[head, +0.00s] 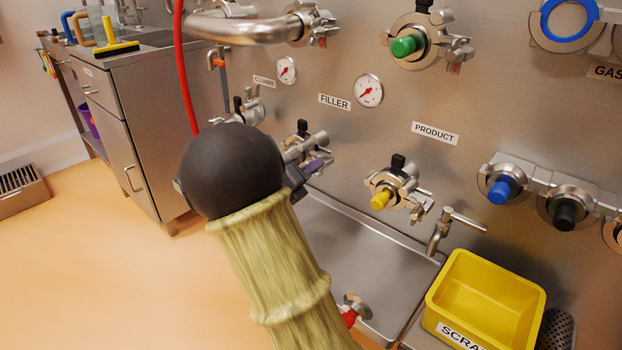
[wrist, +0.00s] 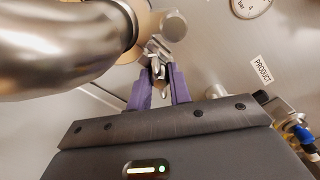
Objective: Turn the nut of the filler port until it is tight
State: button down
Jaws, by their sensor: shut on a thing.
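The filler port (head: 303,146) is a steel clamp fitting with a black knob on the wall below the FILLER label (head: 334,101). My arm covers part of it in the head view. My gripper (head: 312,168) is up against the port, with a bit of a purple finger showing. In the wrist view, the two purple fingers of my gripper (wrist: 159,82) are shut on the small steel nut (wrist: 157,70) between them. The nut sits at the port's clamp, and the fingers hide its sides. How tight it is cannot be told.
A thick curved steel pipe (wrist: 50,45) passes close to my gripper at the left in the wrist view. The product port (head: 390,190) with its yellow plug is to the right. A steel sink (head: 365,260) and a yellow scrap bin (head: 485,295) are below.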

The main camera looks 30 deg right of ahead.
jog(key=shift+d+m, duration=0.15)
jog(key=shift+m, duration=0.15)
jog(key=shift+b, duration=0.45)
jog(key=shift+f+m+b, duration=0.2)
jog(key=shift+m+b, duration=0.2)
jog(key=shift+b, duration=0.45)
jog(key=m+b, duration=0.6)
jog(key=b, duration=0.6)
jog(key=shift+m+b, duration=0.3)
jog(key=shift+b, duration=0.1)
jog(key=shift+r, duration=0.2)
jog(key=shift+m+b, duration=0.3)
jog(key=shift+b, duration=0.15)
